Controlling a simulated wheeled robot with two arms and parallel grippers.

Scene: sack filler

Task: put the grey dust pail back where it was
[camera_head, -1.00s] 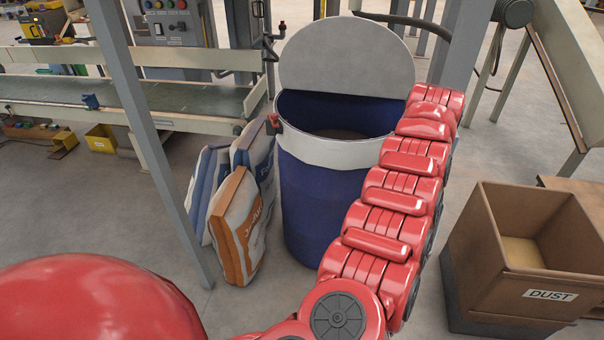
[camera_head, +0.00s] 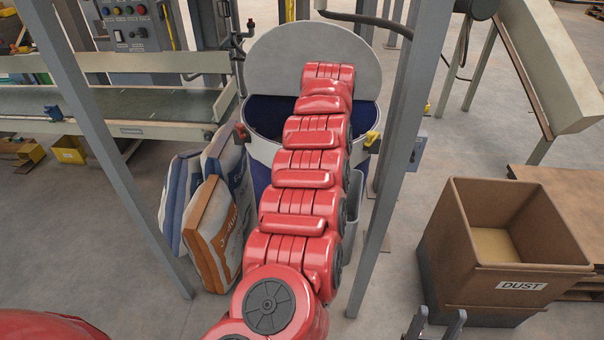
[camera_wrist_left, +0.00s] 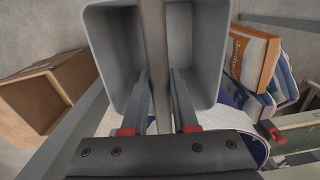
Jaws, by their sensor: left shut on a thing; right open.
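The grey dust pail (camera_wrist_left: 122,50) fills the top middle of the left wrist view, its open inside showing on both sides of a bar-like handle. My left gripper (camera_wrist_left: 160,88) is shut on that handle. In the head view a pale strip of the pail (camera_head: 353,213) shows right of my left arm, in front of the blue drum (camera_head: 258,172); the arm hides the rest and the left gripper. My right gripper (camera_head: 436,326) is open and empty at the bottom edge, left of the brown DUST box (camera_head: 470,255).
A grey post (camera_head: 385,190) stands close to the pail's right. Filled sacks (camera_head: 212,235) lean left of the drum, beside another post (camera_head: 100,150). The drum's grey lid (camera_head: 310,55) stands up behind it. Floor is clear between right post and DUST box.

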